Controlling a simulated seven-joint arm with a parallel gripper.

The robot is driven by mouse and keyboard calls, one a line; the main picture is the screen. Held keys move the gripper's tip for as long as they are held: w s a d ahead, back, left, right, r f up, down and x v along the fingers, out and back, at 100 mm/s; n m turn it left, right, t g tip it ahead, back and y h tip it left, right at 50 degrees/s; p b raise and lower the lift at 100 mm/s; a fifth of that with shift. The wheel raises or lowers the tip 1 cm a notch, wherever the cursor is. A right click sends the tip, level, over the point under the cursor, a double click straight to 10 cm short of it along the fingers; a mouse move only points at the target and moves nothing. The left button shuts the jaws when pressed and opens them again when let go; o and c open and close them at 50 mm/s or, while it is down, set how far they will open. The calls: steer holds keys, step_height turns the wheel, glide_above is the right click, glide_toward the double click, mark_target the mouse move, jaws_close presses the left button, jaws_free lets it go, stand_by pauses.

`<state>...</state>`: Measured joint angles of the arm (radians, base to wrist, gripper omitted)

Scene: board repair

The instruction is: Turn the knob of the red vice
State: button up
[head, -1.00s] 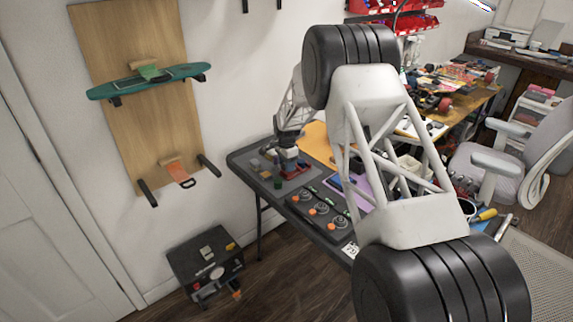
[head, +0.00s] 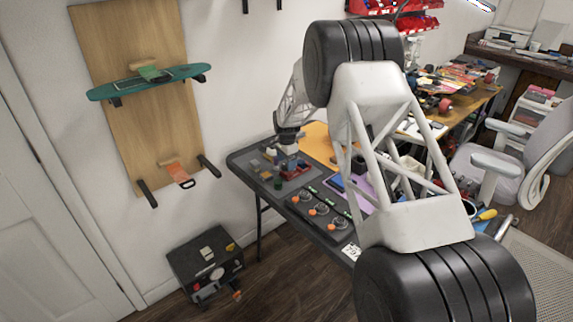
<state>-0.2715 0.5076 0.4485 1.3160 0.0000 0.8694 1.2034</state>
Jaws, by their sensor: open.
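The red vice (head: 296,169) sits on a grey mat (head: 296,182) at the far left end of the dark table. It is small in the head view, and I cannot make out its knob. My gripper (head: 287,150) is just above and slightly left of the vice, at the end of my arm, which reaches down from the upper middle. The gripper is open. Its fingertips are too small to show clearly, so I cannot tell whether they touch the vice.
Several small items, including a green one (head: 278,183), lie beside the vice. A black panel with orange-tipped knobs (head: 321,209) lies along the table's front edge. A purple sheet (head: 360,195) is further right. A black box (head: 206,265) stands on the floor.

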steer(key=shift+r, duration=3)
steer(key=shift+r, duration=0.1)
